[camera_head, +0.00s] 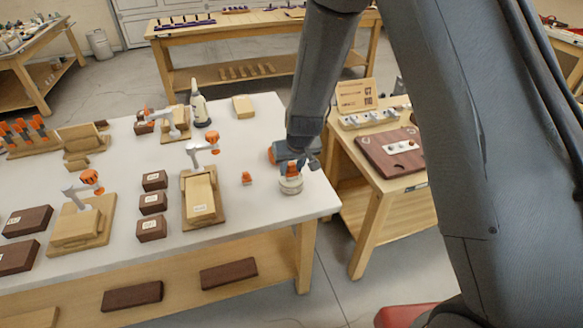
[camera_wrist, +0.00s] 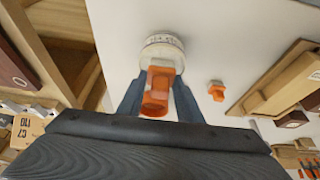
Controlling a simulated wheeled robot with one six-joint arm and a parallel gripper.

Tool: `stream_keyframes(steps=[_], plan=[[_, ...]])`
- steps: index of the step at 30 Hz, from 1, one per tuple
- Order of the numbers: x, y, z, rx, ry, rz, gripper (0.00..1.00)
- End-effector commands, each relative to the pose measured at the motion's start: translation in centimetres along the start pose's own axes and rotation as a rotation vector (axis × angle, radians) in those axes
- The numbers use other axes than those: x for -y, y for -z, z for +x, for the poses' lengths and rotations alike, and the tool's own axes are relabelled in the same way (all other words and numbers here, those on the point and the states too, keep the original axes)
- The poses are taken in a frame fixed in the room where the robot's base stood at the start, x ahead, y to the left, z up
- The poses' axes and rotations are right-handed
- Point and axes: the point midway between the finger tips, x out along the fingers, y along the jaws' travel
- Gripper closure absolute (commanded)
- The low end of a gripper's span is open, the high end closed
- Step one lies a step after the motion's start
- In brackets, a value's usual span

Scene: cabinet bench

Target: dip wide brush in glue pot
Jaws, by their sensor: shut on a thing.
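My gripper (camera_head: 293,163) is at the right front part of the white bench, directly above the glue pot (camera_head: 291,187). It is shut on the wide brush (camera_head: 292,170), whose orange handle shows between the fingers. In the wrist view, the brush (camera_wrist: 157,92) lies between the two dark fingers (camera_wrist: 157,84), and its pale end overlaps the near rim of the round white glue pot (camera_wrist: 163,41). The bristles are hidden, so I cannot tell whether they are inside the pot. The pot stands upright on the bench top.
A small orange-topped piece (camera_head: 247,178) stands left of the pot; it also shows in the wrist view (camera_wrist: 217,90). Farther left are a wooden fixture with a clamp (camera_head: 200,196) and dark labelled blocks (camera_head: 152,203). A side table (camera_head: 375,184) stands right, beyond the bench edge.

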Motion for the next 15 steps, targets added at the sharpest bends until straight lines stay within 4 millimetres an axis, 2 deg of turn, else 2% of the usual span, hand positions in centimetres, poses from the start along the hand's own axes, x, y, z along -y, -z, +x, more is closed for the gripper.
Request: stream_keyframes(steps=[8, 15], plan=[[0.0, -0.1, 0.0, 0.003, 0.0, 0.0, 0.86], [0.0, 0.4, -1.3, 0.002, 0.0, 0.0, 0.86]])
